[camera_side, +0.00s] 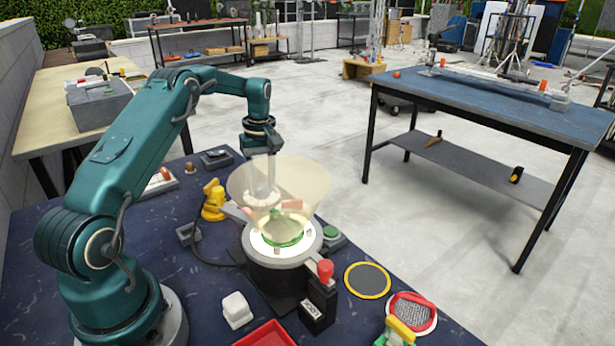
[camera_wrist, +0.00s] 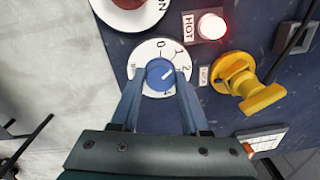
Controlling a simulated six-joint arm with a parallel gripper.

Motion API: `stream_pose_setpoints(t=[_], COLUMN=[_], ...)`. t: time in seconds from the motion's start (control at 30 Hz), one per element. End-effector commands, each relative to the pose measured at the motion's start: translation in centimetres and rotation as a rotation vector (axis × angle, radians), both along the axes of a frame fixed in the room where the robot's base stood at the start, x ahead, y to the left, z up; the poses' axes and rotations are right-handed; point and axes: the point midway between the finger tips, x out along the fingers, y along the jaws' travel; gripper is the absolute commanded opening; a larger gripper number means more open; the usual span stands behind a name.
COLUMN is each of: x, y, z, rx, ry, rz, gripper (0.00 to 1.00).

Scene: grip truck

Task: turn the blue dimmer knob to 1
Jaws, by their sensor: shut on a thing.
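The blue dimmer knob (camera_wrist: 159,75) sits at the centre of a round white dial (camera_wrist: 149,53) in the wrist view. The dial carries black numerals, with 0 at the top and 2 toward the right. A pale pointer mark on the knob points up and to the right; which numeral it meets is hard to read. My gripper (camera_wrist: 160,78) has one blue-grey finger on each side of the knob and is shut on it. In the side view my gripper (camera_side: 262,194) points down behind a translucent funnel, and the knob is hidden there.
A yellow valve handle (camera_wrist: 250,88) and a lit red lamp labelled HOT (camera_wrist: 210,27) stand right of the dial. The translucent funnel (camera_side: 305,178) sits above a round heater (camera_side: 272,275). A white block (camera_side: 236,309) and a red tray (camera_side: 268,335) lie in front.

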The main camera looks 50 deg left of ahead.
Motion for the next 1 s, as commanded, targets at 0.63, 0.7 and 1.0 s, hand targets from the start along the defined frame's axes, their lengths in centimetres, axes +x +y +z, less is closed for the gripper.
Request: stream_pose_setpoints(t=[0.63, 0.7, 1.0], x=[-0.05, -0.04, 0.03], y=[-0.02, -0.01, 0.01], z=[0.13, 0.1, 0.28], rx=[-0.001, -0.001, 0.0], ry=[0.001, 0.001, -0.001], rz=[0.032, 0.032, 0.031], gripper=[0.69, 0.76, 0.76])
